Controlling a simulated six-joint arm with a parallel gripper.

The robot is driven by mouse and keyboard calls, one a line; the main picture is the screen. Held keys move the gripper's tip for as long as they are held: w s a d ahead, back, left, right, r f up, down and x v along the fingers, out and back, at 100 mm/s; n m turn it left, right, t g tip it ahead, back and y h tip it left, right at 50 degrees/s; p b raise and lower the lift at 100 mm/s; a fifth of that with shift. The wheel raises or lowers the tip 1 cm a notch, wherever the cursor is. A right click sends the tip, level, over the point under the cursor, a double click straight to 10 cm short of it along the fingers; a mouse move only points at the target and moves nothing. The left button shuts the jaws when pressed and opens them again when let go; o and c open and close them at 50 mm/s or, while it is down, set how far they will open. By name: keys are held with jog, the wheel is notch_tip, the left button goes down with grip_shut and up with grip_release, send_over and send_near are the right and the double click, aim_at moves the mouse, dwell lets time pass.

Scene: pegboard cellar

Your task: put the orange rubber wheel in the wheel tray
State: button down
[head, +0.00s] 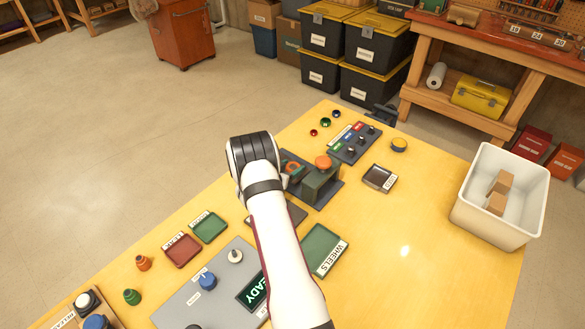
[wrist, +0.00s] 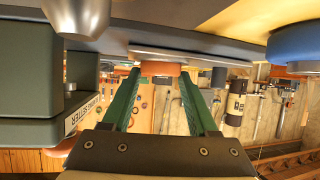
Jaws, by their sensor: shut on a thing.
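The orange rubber wheel (wrist: 160,69) is between the green fingertips of my gripper (wrist: 160,78) in the wrist view, and the gripper is shut on it. In the head view an orange ring (head: 291,169) shows just right of my wrist, beside the green-grey machine (head: 319,184) with an orange knob. My arm hides most of the gripper there. The wheel is close to a grey plate in the wrist view; whether they touch I cannot tell. The wheel tray (head: 321,252) is green, labelled WHEELS, looks empty and lies right of my forearm.
The machine (wrist: 40,85) stands close beside the fingers in the wrist view. A red tray (head: 182,250) and a green tray (head: 209,227) lie left of my arm. A white bin (head: 467,207) with cardboard boxes stands right. The table's right-middle is clear.

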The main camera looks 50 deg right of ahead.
notch_tip(320, 180, up, 10)
jog(key=s+d+r+n+t, duration=0.25)
jog(key=s+d+r, duration=0.25)
jog(key=s+d, duration=0.55)
jog(key=s+n+t+y, duration=0.3)
jog(key=s+n+t, duration=0.1)
jog(key=s, duration=0.6)
jog(key=s+a+f+n+t+y, duration=0.2)
jog(key=s+a+f+n+y, duration=0.3)
jog(key=a, duration=0.8)
jog(key=s+a+n+t+y, duration=0.25)
jog(key=s+a, duration=0.55)
jog(key=a, duration=0.4)
send_over(319, 252)
jog(key=shift+g, duration=0.4)
jog(key=f, duration=0.4)
jog(key=s+f, duration=0.1)
jog(key=f, duration=0.1)
jog(key=shift+f, duration=0.2)
jog(key=f, duration=0.2)
jog(key=w+f, duration=0.1)
jog(key=f, duration=0.1)
jog(key=shift+f, duration=0.3)
